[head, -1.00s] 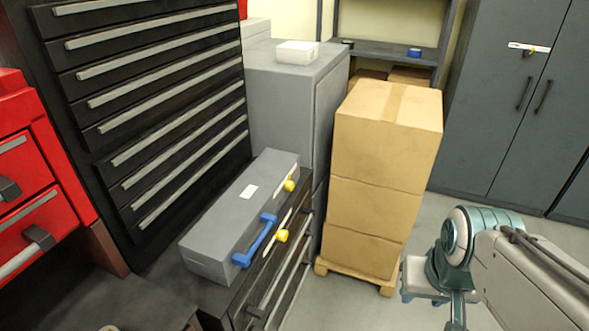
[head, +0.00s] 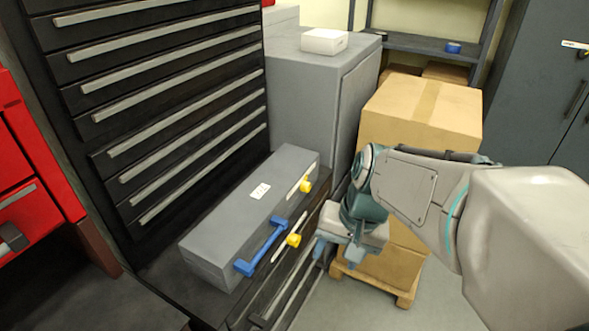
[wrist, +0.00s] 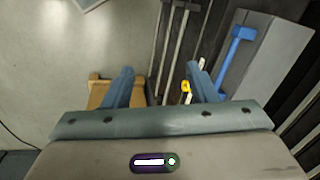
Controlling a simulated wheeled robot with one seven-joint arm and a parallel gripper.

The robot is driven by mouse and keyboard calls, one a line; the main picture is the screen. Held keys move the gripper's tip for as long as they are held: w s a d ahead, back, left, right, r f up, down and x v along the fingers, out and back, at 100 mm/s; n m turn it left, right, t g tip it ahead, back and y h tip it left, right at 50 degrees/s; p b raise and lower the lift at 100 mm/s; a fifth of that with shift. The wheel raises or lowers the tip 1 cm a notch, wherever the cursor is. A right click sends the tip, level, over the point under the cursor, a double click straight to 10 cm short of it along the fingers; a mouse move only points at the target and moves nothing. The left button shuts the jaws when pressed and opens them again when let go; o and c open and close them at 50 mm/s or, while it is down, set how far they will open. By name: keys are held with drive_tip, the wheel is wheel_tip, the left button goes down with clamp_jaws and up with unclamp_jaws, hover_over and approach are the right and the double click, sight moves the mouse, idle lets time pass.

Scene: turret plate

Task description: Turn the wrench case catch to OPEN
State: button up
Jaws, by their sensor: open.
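The grey wrench case (head: 235,215) lies on top of a low black drawer cabinet, with a blue handle (head: 262,247) on its front side. Two yellow catch knobs show on that side, one near the far end (head: 305,187) and one near the handle (head: 293,240). My gripper (head: 335,252) is open and empty, in front of the case and to the right of the nearer knob, apart from it. In the wrist view, my gripper (wrist: 158,82) has its fingers spread. The nearer yellow knob (wrist: 186,86) shows beside the right finger, and the blue handle (wrist: 236,50) is beyond it.
Stacked cardboard boxes (head: 425,110) on a wooden pallet (head: 385,284) stand close behind my arm. A tall black drawer cabinet (head: 160,110) rises behind the case. A grey cabinet (head: 310,85) with a white box (head: 324,41) on top stands beyond it. Red drawers (head: 30,190) are at left.

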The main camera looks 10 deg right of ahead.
drive_tip(key=w+a+f+m+g+y+b, duration=0.1)
drive_tip(key=w+f+m+y+b, duration=0.3)
drive_tip(key=w+f+m, duration=0.25)
drive_tip(key=m+t+y+b, duration=0.8)
drive_tip(key=m+t, duration=0.2)
drive_tip(key=m, duration=0.5)
approach(309, 189)
drive_tip(key=x, duration=0.8)
drive_tip(key=shift+w+a, duration=0.2)
drive_tip(key=shift+w, duration=0.05)
drive_tip(key=c, duration=1)
